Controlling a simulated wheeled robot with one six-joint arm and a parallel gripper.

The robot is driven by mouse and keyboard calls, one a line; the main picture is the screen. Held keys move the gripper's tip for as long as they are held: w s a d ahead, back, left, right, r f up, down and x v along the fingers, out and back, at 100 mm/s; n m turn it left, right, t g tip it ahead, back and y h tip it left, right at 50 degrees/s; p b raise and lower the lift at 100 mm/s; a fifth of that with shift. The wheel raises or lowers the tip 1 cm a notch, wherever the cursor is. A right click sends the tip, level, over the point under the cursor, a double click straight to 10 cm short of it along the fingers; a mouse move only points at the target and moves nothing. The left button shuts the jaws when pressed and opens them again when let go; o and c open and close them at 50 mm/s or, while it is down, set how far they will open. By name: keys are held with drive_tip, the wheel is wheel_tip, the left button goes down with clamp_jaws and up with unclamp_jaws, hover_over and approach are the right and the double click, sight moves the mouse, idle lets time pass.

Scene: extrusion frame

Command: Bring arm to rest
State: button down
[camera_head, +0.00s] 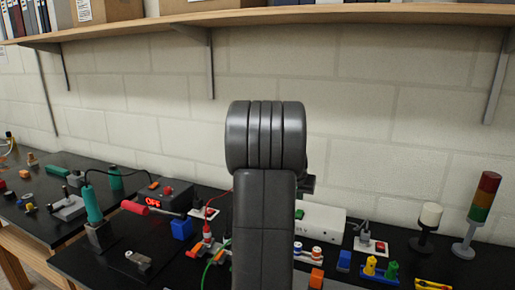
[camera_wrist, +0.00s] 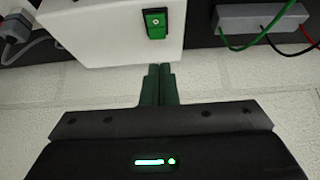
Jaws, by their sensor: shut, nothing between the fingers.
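My arm stands raised in the middle of the head view and hides part of the bench behind it. My gripper (camera_wrist: 160,72) shows in the wrist view, with its two dark green fingers together and nothing between them. Beyond the fingertips in the wrist view is a white box (camera_wrist: 105,30) with a green rocker switch (camera_wrist: 156,22). I cannot tell how far the fingertips are from the box.
The black bench (camera_head: 90,262) holds a soldering station (camera_head: 163,197), a white box (camera_head: 322,222), small coloured parts and a stack light (camera_head: 481,212). A wooden shelf (camera_head: 330,17) with brackets runs along the wall above. A grey terminal block (camera_wrist: 262,22) with wires shows in the wrist view.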

drive_tip(key=shift+w+d+f, duration=0.2)
drive_tip(key=shift+w+f, duration=0.35)
drive_tip(key=shift+w+f+b, duration=0.2)
drive_tip(key=shift+f+b, duration=0.05)
drive_tip(key=shift+b, duration=0.05)
drive_tip(key=v, duration=0.4)
drive_tip(key=shift+s+r, duration=0.2)
drive_tip(key=shift+s, duration=0.05)
